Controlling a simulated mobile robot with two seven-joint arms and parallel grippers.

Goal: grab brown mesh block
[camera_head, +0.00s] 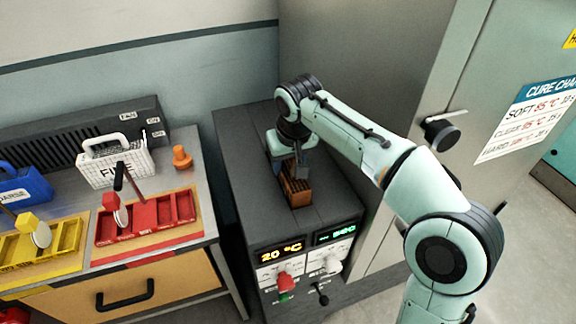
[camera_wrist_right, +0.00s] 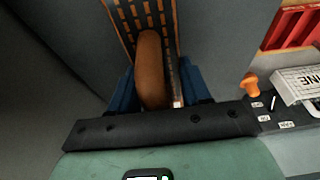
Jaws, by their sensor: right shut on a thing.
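The brown mesh block (camera_head: 297,191) is at the top of the dark cabinet, in or over an opening; I cannot tell how deep it sits. My right gripper (camera_head: 287,158) reaches down onto its far end. In the right wrist view, a rounded brown handle (camera_wrist_right: 150,70) lies between the blue fingers of the right gripper (camera_wrist_right: 158,90), with the block's dark and orange mesh (camera_wrist_right: 128,18) beyond it. The right gripper is shut on the block by this handle. The fingertips are partly hidden in the head view. My left gripper is not in view.
The dark cabinet (camera_head: 238,150) has a front panel with lit displays (camera_head: 281,250) and knobs. Left of it, a bench carries a red tray (camera_head: 145,226), a yellow tray (camera_head: 45,245), a white basket (camera_head: 115,165), a blue basket (camera_head: 25,188) and an orange peg (camera_head: 181,158). A grey wall cabinet stands right.

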